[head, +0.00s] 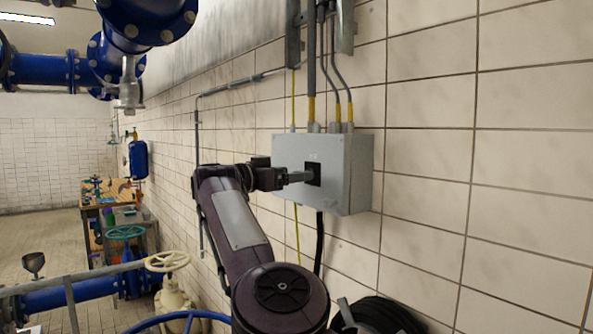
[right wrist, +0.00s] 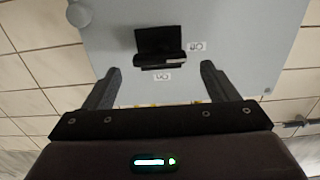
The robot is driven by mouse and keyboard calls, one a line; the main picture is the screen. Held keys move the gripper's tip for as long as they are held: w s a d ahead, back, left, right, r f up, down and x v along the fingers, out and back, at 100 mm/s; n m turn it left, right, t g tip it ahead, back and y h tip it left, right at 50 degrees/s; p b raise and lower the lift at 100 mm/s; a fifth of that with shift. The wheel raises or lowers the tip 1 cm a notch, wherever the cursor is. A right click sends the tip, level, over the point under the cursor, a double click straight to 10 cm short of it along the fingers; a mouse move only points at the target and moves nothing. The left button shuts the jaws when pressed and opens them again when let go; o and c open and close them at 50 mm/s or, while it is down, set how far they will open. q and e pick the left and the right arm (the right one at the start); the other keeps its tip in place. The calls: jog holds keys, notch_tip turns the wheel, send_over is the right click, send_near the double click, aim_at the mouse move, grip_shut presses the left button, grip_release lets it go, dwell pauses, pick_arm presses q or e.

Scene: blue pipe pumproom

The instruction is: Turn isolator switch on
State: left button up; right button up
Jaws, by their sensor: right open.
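The isolator switch is a black rotary handle on a black square plate (right wrist: 160,44), on the front of a grey wall box (head: 350,170). In the right wrist view the handle bar lies crosswise. Small white labels sit beside and below it, too small to read surely. My right gripper (right wrist: 160,68) is open and empty, its two fingers apart in front of the switch, one to each side. In the head view the right gripper (head: 301,177) points at the box front and partly hides the switch; contact cannot be told. My left gripper is not in view.
Cable conduits (head: 328,70) with yellow ends enter the box top, and a black cable hangs below. The tiled wall is close behind. A coiled black hose (head: 385,318) is low down. A cream valve wheel (head: 167,261) and blue pipes stand to the left.

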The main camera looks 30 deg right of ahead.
jog(key=d, duration=0.3)
jog(key=shift+w+f, duration=0.1)
jog(key=shift+f, duration=0.1)
jog(key=shift+a, duration=0.15)
jog(key=shift+c, duration=0.6)
jog(key=c, duration=0.9)
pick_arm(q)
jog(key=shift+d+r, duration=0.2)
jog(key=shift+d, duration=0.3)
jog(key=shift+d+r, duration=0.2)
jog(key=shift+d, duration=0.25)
